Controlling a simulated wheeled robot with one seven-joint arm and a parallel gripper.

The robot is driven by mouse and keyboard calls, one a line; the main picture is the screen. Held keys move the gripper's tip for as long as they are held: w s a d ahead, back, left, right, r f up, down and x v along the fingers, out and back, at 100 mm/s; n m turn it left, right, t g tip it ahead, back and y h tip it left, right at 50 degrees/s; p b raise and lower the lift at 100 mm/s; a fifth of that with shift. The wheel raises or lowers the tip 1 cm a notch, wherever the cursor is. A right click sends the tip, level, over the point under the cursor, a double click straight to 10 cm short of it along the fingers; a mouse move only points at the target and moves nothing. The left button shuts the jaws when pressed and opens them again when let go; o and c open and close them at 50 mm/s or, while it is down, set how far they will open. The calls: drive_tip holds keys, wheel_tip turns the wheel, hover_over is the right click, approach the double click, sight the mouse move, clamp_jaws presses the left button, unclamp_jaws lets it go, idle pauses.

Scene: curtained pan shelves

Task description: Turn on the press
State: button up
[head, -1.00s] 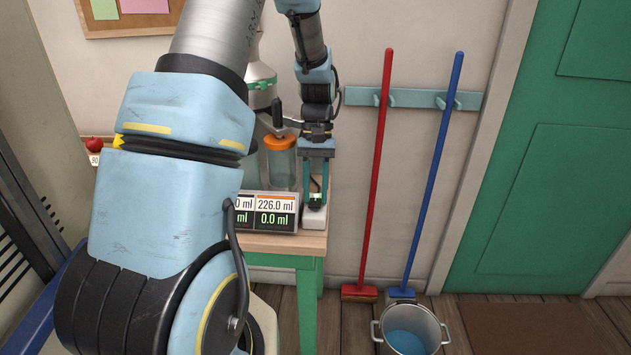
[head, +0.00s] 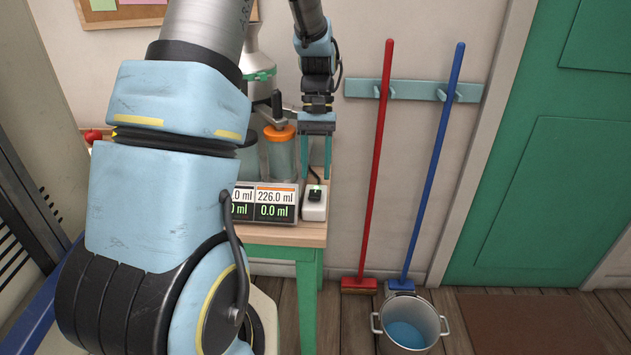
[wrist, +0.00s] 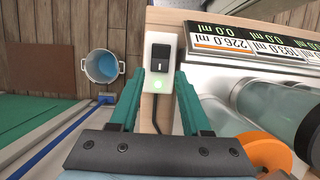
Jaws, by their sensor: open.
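The press (head: 256,68) is a pale metal machine at the back of the small table, partly hidden by my arm. A white switch box (head: 314,208) with a black piece on top stands at the table's front right corner. The box also shows in the wrist view (wrist: 158,72), with a light mark on the black piece, a pale green glow beside it and a black cord. My gripper (head: 316,172) is open and empty, pointing down above and slightly behind the box. In the wrist view its fingers (wrist: 155,92) lie either side of the cord's line, apart from the box.
A display panel (head: 265,202) reading 226.0 ml and 0.0 ml sits left of the box. An orange-lidded jar (head: 280,155) stands close left of my gripper. A red broom (head: 376,160), a blue broom (head: 435,160) and a bucket (head: 410,325) are to the right.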

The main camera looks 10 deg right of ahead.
drive_tip(key=v, duration=0.7)
drive_tip(key=shift+s+a, duration=0.1)
